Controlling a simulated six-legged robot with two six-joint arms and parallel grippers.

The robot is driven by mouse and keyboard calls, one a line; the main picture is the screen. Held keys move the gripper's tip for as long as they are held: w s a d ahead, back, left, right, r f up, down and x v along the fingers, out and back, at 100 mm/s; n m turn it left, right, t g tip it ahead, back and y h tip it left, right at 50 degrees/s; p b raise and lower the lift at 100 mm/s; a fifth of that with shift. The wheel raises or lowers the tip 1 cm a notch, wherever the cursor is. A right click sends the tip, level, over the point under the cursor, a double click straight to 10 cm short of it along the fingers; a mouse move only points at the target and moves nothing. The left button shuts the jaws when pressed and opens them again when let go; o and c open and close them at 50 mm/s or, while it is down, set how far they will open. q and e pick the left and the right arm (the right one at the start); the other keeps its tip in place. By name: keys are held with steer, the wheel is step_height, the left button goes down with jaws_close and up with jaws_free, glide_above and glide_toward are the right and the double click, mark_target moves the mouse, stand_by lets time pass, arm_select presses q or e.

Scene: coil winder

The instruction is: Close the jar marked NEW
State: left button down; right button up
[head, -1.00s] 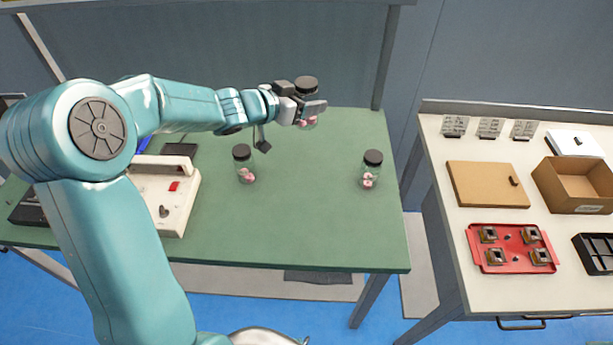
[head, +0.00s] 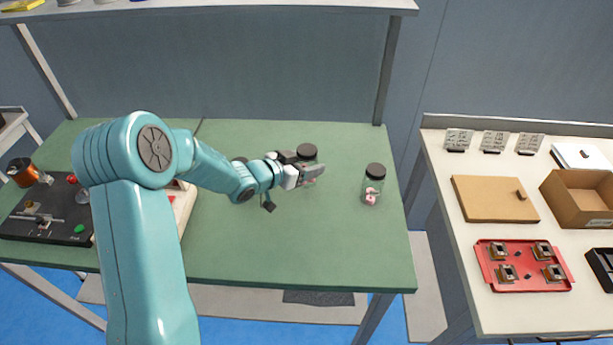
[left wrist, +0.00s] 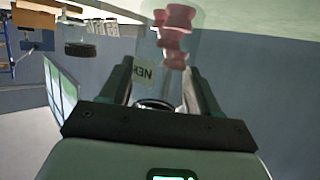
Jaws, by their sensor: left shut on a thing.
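My left gripper (head: 300,174) is shut on a clear jar that holds pink pieces (left wrist: 174,35). A label reading NEW (left wrist: 143,72) shows upside down on this jar in the left wrist view. A black lid (head: 307,151) shows at the top of the held jar; I cannot tell whether it is tight. The gripper hides much of the jar in the head view, and I cannot tell whether its base touches the table. My right gripper is not in view.
Another dark lid (head: 239,161) shows partly behind my left arm. The green table (head: 290,250) is clear in front. A winder with a copper spool (head: 28,172) stands at left. A white side table holds a red tray (head: 490,272) and a cardboard box (head: 580,205).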

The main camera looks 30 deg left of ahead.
arm_select(q)
steer(key=shift+s+r, duration=0.1)
step_height(320, 180, down, 4)
steer(key=shift+f, duration=0.2)
stand_by(0.3)
steer(key=shift+f, duration=0.1)
steer(key=shift+c, duration=1.2)
jaws_free()
steer(key=shift+b, duration=0.3)
